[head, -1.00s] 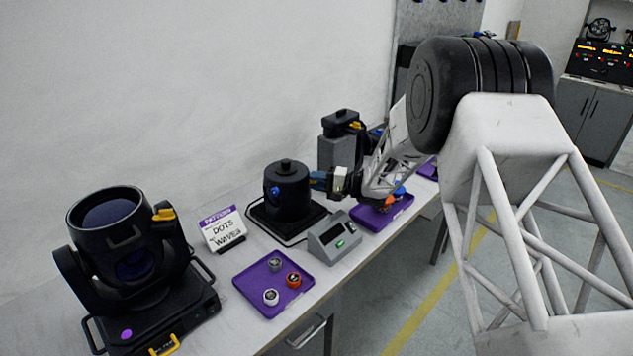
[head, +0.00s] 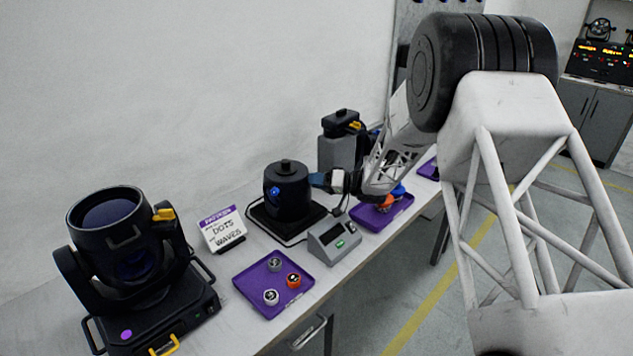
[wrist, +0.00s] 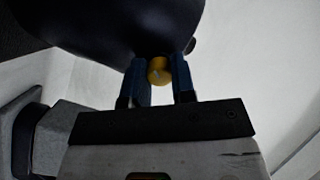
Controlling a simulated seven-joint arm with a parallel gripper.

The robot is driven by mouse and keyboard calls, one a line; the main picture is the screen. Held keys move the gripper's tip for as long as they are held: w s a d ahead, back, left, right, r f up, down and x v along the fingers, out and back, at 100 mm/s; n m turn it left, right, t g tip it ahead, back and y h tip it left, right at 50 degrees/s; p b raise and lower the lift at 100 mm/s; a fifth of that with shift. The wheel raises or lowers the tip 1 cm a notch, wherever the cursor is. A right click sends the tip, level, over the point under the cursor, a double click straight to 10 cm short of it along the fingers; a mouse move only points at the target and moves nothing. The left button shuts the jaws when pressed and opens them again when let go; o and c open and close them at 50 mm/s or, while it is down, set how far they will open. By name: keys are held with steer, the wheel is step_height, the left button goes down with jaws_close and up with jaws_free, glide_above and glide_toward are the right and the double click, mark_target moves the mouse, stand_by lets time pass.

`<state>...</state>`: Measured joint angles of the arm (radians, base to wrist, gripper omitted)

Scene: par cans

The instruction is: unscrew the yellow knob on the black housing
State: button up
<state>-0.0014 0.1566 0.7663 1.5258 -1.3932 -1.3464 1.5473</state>
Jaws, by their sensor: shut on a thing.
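The black housing (head: 287,188) is a squat cylinder with a small cap on top and a blue light on its side. It stands on a dark mat on the bench and fills the top of the wrist view (wrist: 110,25). The yellow knob (wrist: 158,70) shows in the wrist view at the housing's lower edge, between my two blue fingers. My gripper (wrist: 160,78) is shut on the knob. In the head view my gripper (head: 314,180) reaches the housing's right side, and the knob is hidden there.
A grey box with a small green display (head: 334,241) stands close below my gripper. A purple tray (head: 262,300) holds several small round parts. A second purple tray (head: 383,215) lies under my forearm. A stage light (head: 135,265) and a sign (head: 222,229) stand to the left.

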steer(key=shift+n, duration=0.9)
jaws_close()
steer(key=o, duration=0.6)
jaws_free()
steer(key=shift+o, duration=0.2)
steer(key=shift+d, duration=0.15)
steer(key=v, duration=0.7)
steer(key=shift+d, duration=0.2)
steer(key=shift+s+r, duration=0.15)
